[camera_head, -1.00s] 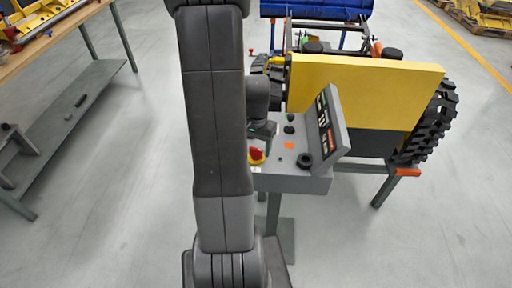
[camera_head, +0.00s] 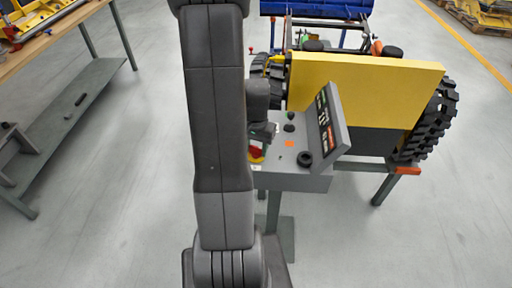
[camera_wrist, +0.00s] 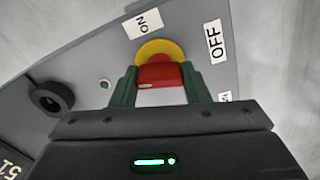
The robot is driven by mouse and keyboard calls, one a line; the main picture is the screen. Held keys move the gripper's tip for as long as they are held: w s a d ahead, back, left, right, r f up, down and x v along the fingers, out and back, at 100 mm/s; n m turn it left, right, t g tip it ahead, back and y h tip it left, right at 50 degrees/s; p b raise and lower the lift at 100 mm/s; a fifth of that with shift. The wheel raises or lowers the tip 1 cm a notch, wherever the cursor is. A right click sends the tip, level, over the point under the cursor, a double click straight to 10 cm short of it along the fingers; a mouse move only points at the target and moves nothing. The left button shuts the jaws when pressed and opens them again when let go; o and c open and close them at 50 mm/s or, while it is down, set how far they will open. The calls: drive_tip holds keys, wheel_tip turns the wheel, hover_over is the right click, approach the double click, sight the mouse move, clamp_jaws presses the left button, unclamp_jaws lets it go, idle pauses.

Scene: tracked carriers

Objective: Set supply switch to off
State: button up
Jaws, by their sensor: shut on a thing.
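The supply switch is a red handle (camera_wrist: 161,76) on a round yellow base (camera_wrist: 158,49), set in a grey control panel (camera_wrist: 95,60). In the wrist view an ON label (camera_wrist: 142,23) is at the upper left of the switch and an OFF label (camera_wrist: 214,41) is to its right. My gripper (camera_wrist: 160,85) has its two green fingers on either side of the red handle, shut on it. In the head view the switch (camera_head: 256,153) shows at the panel's left, partly hidden by my arm.
The panel carries a black round knob (camera_wrist: 52,97) and a small green button (camera_wrist: 105,84). In the head view an upright display (camera_head: 328,125) stands at the panel's right, before a yellow tracked carrier (camera_head: 365,90). A workbench (camera_head: 60,40) is at the left; floor between is clear.

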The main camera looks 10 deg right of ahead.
sight(256, 147)
drive_tip(key=shift+n+b, duration=0.75)
drive_tip(key=shift+n, duration=0.95)
drive_tip(key=o, duration=1)
wheel_tip(256, 147, up, 14)
drive_tip(key=shift+f+b, duration=0.1)
drive_tip(key=shift+b, duration=0.3)
wheel_tip(256, 147, down, 14)
drive_tip(key=shift+r+p, duration=0.1)
drive_tip(key=shift+p, duration=0.3)
